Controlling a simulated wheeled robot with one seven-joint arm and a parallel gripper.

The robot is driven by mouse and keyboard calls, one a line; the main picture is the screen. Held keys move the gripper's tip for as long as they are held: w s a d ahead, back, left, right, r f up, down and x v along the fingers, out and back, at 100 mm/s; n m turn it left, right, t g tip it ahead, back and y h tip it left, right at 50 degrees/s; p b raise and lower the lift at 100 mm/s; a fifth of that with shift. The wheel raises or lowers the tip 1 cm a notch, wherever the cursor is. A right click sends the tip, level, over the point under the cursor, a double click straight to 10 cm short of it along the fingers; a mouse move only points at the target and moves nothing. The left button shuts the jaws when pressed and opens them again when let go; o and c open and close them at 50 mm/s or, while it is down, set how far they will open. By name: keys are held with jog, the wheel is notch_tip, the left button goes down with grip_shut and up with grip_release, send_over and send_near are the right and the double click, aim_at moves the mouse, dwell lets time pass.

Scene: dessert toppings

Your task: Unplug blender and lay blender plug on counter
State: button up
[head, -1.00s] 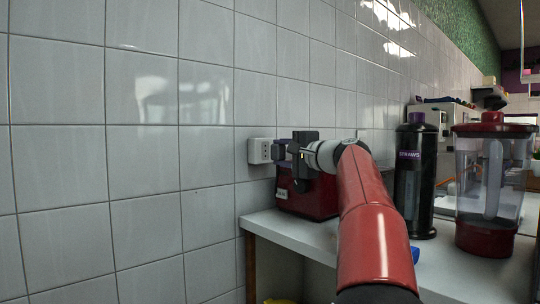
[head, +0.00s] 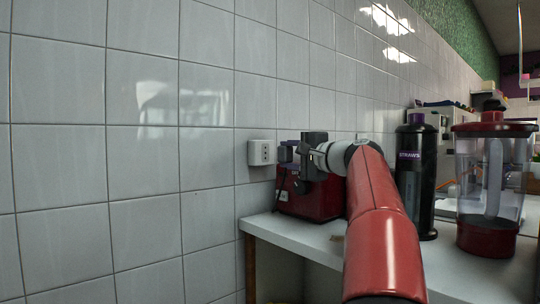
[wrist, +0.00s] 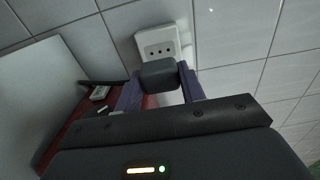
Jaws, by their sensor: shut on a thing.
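The wall outlet (head: 261,153) is a white plate on the tiled wall; it also shows in the wrist view (wrist: 163,44), with dark holes visible. My gripper (head: 284,153) is just to the right of it. In the wrist view my gripper (wrist: 160,85) is shut on a dark block-shaped plug (wrist: 159,73), held in front of the outlet. In the head view a gap shows between outlet and gripper. The blender (head: 491,190), a clear jug with a red lid and red base, stands on the counter (head: 300,232) at the right.
A red box-like appliance (head: 318,200) sits on the counter below my gripper, against the wall. A black straw dispenser (head: 414,180) stands between my arm and the blender. The counter's near strip in front of the red appliance is clear.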

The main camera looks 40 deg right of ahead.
jog(key=shift+r, duration=0.1)
jog(key=shift+s+a+r+g+p, duration=0.15)
jog(key=shift+g+p, duration=0.15)
jog(key=shift+p, duration=0.6)
jog(key=shift+s+g+p, duration=0.15)
jog(key=shift+g+p, duration=0.15)
jog(key=shift+p, duration=0.35)
jog(key=shift+s+g+p, duration=0.15)
jog(key=shift+g+p, duration=0.25)
jog(key=shift+p, duration=0.6)
jog(key=g+p, duration=0.1)
jog(key=p, duration=0.3)
jog(key=shift+s+a+g, duration=0.1)
jog(key=shift+s+g, duration=0.3)
jog(key=shift+s+g+p, duration=0.15)
jog(key=shift+g+p, duration=0.25)
jog(key=shift+p, duration=0.5)
jog(key=shift+s+a+f+g+h, duration=0.2)
jog(key=shift+s+g+h, duration=0.3)
jog(key=shift+g, duration=0.7)
jog(key=shift+s+f, duration=0.1)
jog(key=shift+s, duration=0.05)
